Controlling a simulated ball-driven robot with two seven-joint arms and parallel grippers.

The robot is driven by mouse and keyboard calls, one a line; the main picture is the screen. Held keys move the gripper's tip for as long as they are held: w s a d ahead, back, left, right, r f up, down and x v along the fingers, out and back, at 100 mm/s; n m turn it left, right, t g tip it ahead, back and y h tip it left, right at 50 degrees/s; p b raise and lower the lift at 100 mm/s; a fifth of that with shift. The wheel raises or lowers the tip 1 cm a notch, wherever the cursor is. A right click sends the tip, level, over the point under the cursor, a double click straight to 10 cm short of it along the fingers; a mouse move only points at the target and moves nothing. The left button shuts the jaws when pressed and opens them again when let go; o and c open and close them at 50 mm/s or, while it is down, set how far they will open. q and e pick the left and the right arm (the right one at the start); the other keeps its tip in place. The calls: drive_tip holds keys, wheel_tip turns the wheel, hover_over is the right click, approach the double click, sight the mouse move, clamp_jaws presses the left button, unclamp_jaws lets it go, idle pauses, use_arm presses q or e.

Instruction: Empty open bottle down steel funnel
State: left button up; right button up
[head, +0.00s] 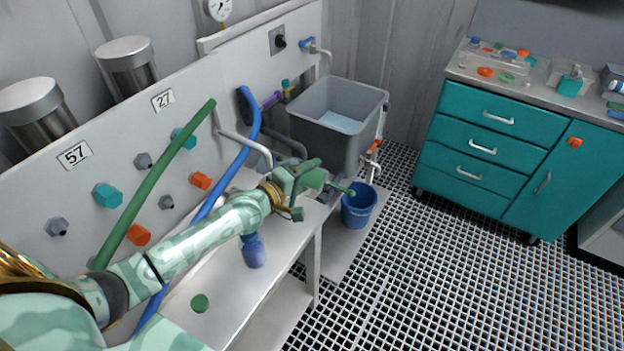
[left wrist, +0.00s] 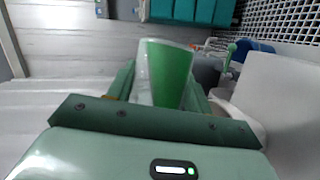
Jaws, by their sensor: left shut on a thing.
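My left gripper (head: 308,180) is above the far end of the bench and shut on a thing. In the left wrist view that thing stands between the fingers with a green face and a clear, whitish side (left wrist: 165,72); I take it for the open bottle. In the head view the gripper hides most of it, and I cannot tell its tilt or its mouth. I cannot make out the steel funnel for certain. My right gripper is not in view.
A blue bottle (head: 253,250) stands on the bench below my left forearm. A grey sink (head: 335,130) and a blue bucket (head: 359,208) are beyond the gripper. Hoses and fittings line the panel (head: 80,190). A teal cabinet (head: 490,150) stands right; the grated floor (head: 430,280) is clear.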

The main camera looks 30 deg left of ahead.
use_arm(q)
drive_tip(key=shift+a+r+n, duration=0.25)
drive_tip(key=shift+a+n, duration=0.05)
drive_tip(key=shift+a, duration=0.05)
drive_tip(key=shift+r+b, duration=0.1)
drive_tip(key=shift+b, duration=0.3)
drive_tip(key=shift+a+r+n+t+h+b, duration=0.1)
drive_tip(key=shift+r+n+t+h+b, duration=0.3)
drive_tip(key=shift+n, duration=0.3)
drive_tip(key=shift+r, duration=0.2)
drive_tip(key=shift+a+r+n+b, duration=0.15)
drive_tip(key=shift+r+n+b, duration=0.15)
drive_tip(key=shift+n+b, duration=0.45)
drive_tip(key=shift+r+n+t, duration=0.25)
drive_tip(key=shift+r+t, duration=0.1)
drive_tip(key=shift+t, duration=0.05)
